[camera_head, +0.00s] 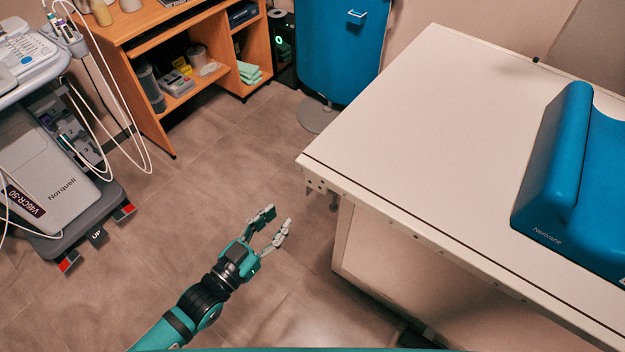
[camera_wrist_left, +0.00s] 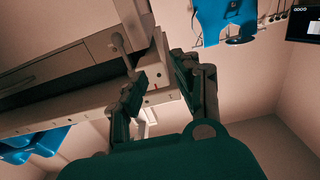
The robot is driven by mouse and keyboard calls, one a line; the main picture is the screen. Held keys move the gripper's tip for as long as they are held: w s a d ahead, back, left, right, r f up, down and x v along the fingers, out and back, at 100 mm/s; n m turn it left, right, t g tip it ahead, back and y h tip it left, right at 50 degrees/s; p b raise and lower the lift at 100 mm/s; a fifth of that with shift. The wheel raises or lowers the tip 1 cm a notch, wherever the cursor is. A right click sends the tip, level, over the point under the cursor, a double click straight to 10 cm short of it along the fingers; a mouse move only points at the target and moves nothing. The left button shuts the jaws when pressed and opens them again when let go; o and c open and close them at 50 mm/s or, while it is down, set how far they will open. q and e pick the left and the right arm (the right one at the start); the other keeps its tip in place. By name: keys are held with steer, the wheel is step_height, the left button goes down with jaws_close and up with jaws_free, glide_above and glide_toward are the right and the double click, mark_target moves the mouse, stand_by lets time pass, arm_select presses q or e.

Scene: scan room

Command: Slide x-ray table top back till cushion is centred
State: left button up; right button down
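The x-ray table top (camera_head: 430,120) is a pale flat slab with a dark line along its edge, on a pale base. The blue cushion (camera_head: 555,155) lies on it towards the right end, partly cut off by the picture's edge. My left gripper (camera_head: 276,222) is open and empty, apart from the table's near left corner, to its lower left. In the left wrist view the end of the table's edge rail (camera_wrist_left: 95,117) shows beyond and between my open fingers (camera_wrist_left: 163,78). Blue padding (camera_wrist_left: 35,143) shows at lower left there. My right gripper is not in view.
A wheeled machine (camera_head: 60,180) with hanging cables stands at the left. A wooden shelf unit (camera_head: 170,50) and a blue upright panel (camera_head: 343,45) stand at the back. Tiled floor (camera_head: 215,155) between them and the table is clear.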

mark_target(306, 188)
arm_select(q)
steer(key=x, duration=1.3)
steer(key=shift+w+d, duration=0.25)
steer(key=shift+w, duration=0.1)
steer(key=shift+c, duration=0.2)
jaws_close()
